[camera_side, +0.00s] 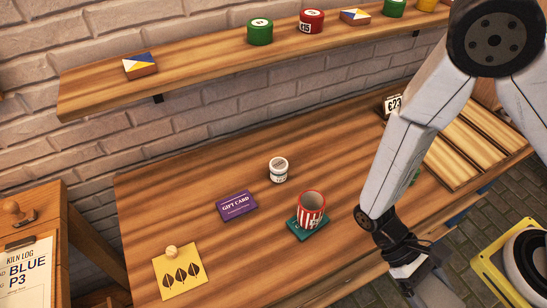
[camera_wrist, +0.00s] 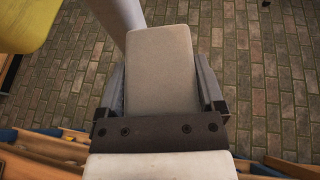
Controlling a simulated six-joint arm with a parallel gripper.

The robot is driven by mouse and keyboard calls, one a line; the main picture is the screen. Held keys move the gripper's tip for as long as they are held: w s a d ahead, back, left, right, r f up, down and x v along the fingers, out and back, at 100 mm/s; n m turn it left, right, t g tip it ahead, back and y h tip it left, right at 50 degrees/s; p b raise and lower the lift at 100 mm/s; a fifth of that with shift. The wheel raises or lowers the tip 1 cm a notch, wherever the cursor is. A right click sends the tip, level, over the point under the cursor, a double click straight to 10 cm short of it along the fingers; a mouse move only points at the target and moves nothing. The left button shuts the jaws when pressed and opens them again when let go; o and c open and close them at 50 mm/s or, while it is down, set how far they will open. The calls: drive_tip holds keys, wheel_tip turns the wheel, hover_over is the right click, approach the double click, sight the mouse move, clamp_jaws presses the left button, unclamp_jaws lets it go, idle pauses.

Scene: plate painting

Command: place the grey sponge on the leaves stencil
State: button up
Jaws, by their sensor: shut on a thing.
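The leaves stencil (camera_side: 185,289) is a yellow square with dark leaf shapes, lying flat at the front left of the table; a small pale knob stands at its back edge. My gripper (camera_side: 428,290) is beyond the table's front edge at the lower right, far from the stencil, and is partly cut off by the frame. In the wrist view the grey sponge (camera_wrist: 162,70), a pale grey block, sits between my two fingers, which are shut on it. Brick paving shows beneath it. In the side view I cannot make out the sponge clearly.
A red-and-white striped cup (camera_side: 312,207) stands on a green coaster (camera_side: 297,229). A purple gift card (camera_side: 237,206) and a white jar (camera_side: 279,169) are behind it. A wall shelf (camera_side: 200,63) holds several pots. A clipboard (camera_side: 27,268) is at the left.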

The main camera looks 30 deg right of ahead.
drive_tip(key=w+a+m+t+y, duration=0.25)
drive_tip(key=a+m+y, duration=0.25)
drive_tip(key=a, duration=0.3)
drive_tip(key=w+a+m+t+y, duration=0.2)
drive_tip(key=w+a+m+y, duration=0.2)
drive_tip(key=a, duration=0.3)
drive_tip(key=w+a+m+t+y, duration=0.25)
drive_tip(key=a+m+y, duration=0.25)
drive_tip(key=a, duration=0.3)
drive_tip(key=w+a+r+m+t+y, duration=0.2)
drive_tip(key=w+a+m+t, duration=0.3)
drive_tip(key=w, duration=0.4)
drive_tip(key=shift+r+m+t, duration=0.35)
drive_tip(key=shift+m+t, duration=0.25)
drive_tip(key=shift+t, duration=0.1)
drive_tip(key=shift+w+a, duration=0.1)
hover_over(188, 281)
drive_tip(key=f, duration=0.8)
drive_tip(key=shift+s+d+f, duration=0.15)
drive_tip(key=shift+s+d, duration=0.2)
drive_tip(key=shift+d, duration=0.05)
drive_tip(key=shift+w+a+f, duration=0.4)
drive_tip(key=shift+f, duration=0.2)
